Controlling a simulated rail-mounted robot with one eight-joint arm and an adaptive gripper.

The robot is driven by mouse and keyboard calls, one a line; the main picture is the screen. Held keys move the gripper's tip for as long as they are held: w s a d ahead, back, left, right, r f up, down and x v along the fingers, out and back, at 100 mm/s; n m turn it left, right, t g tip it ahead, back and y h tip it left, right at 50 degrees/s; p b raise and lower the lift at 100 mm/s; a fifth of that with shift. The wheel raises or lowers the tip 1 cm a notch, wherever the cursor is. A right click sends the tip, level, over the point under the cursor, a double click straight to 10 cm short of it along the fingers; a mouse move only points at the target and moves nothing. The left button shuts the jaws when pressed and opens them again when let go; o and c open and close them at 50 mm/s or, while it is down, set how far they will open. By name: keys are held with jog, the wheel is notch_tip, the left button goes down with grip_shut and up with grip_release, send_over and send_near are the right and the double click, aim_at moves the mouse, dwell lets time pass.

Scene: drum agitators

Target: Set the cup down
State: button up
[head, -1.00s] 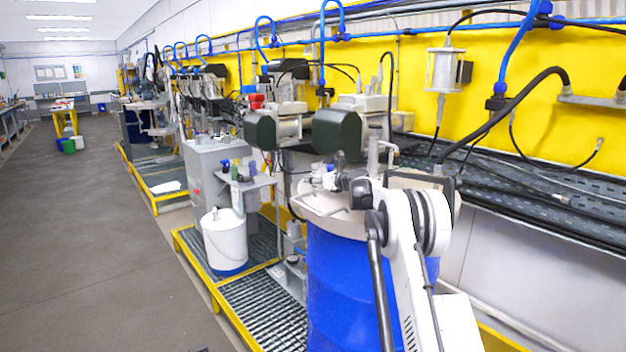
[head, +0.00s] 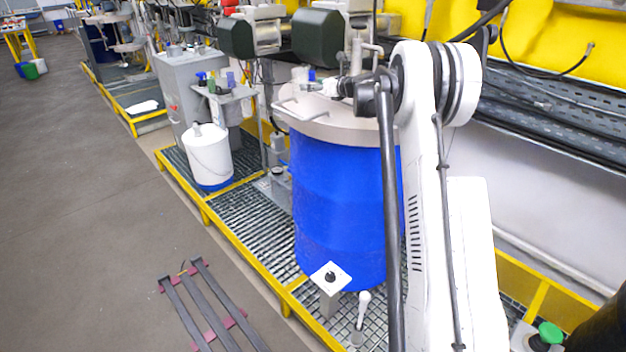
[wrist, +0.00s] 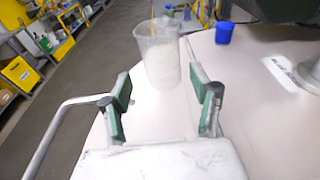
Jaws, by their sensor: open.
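A clear, frosted cup (wrist: 160,58) is upright in the wrist view, on or just over the pale round lid (wrist: 165,110) of the blue drum. A thin orange stick shows at its rim. My gripper (wrist: 158,80) has green-padded fingers spread apart, with the cup between and just beyond their tips. In the head view my gripper (head: 335,88) is low over the lid of the blue drum (head: 340,205), and the cup is hard to make out there.
A small blue cup (wrist: 224,33) stands farther back on the lid. A bent metal handle (wrist: 65,115) rises at the lid's left edge. Dark green motors (head: 318,38) hang behind the drum. A white bucket (head: 208,155) stands on the grating at left.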

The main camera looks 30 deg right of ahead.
jog(key=s+a+r+n+g, duration=0.3)
jog(key=s+a+r+n, duration=0.2)
jog(key=s+a+n, duration=0.65)
jog(key=s+a+r+n+g, duration=0.2)
jog(key=s+a+r+n, duration=0.3)
jog(key=s+a, duration=1.05)
jog(key=s+a+f+n+g+h, duration=0.1)
jog(key=s+f+n, duration=0.3)
jog(key=s, duration=0.7)
jog(key=s+a+f+n+g+h, duration=0.1)
jog(key=s+f+n, duration=0.4)
jog(key=s, duration=0.6)
jog(key=s+a+f+n+g+h, duration=0.1)
jog(key=s+f+n, duration=0.4)
jog(key=s, duration=0.7)
jog(key=shift+a+n+h, duration=0.5)
jog(key=shift+a+n, duration=0.15)
jog(key=shift+n, duration=0.5)
jog(key=shift+s, duration=0.1)
notch_tip(320, 180, down, 4)
jog(key=b, duration=0.3)
jog(key=shift+r+b, duration=0.1)
jog(key=shift+b, duration=0.25)
